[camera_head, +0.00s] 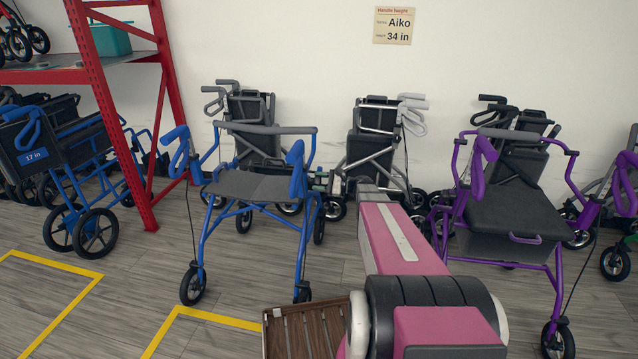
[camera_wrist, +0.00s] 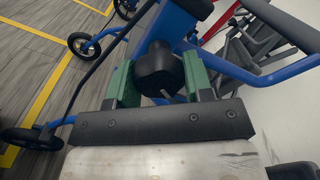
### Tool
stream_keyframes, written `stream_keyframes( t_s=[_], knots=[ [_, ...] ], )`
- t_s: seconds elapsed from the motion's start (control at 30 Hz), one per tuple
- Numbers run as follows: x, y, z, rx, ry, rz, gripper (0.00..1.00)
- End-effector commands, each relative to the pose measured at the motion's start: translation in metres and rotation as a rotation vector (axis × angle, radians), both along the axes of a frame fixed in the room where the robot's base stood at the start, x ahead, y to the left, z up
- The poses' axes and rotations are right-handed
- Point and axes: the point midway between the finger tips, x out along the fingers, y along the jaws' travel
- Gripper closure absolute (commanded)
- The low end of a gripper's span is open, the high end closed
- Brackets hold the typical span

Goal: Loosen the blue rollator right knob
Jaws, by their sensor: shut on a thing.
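The blue rollator (camera_head: 248,187) stands left of centre in the head view, with blue legs, a grey seat and a grey backrest bar. In the wrist view its black knob (camera_wrist: 160,70) sits on the blue frame tube (camera_wrist: 172,22). My gripper (camera_wrist: 158,84) has its green fingers on either side of this knob and is shut on it. In the head view my gripper (camera_head: 319,180) is small, beside the rollator's right-hand frame upright, and partly hidden by my pink arm. The knob cannot be made out there.
A purple rollator (camera_head: 515,215) stands at the right, and several folded black chairs (camera_head: 375,145) line the wall. A red shelf rack (camera_head: 100,75) and a blue wheelchair (camera_head: 80,160) are at the left. A sign (camera_head: 394,25) reads Aiko, 34 in. Yellow-lined floor (camera_head: 60,310) is clear at the front left.

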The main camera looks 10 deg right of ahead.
Motion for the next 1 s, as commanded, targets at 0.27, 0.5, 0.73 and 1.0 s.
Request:
stream_keyframes(
  t_s=[0.27,0.5,0.73,1.0],
  knots=[
    [-0.0004,-0.0005,-0.0003,-0.102,-0.242,0.0,0.77],
    [-0.0004,-0.0006,-0.0003,-0.188,-0.451,0.0,0.77],
    [-0.0005,-0.0006,-0.0003,-0.272,-0.654,0.0,0.77],
    [-0.0006,-0.0006,-0.0003,-0.371,-0.89,0.001,0.77]
  ],
)
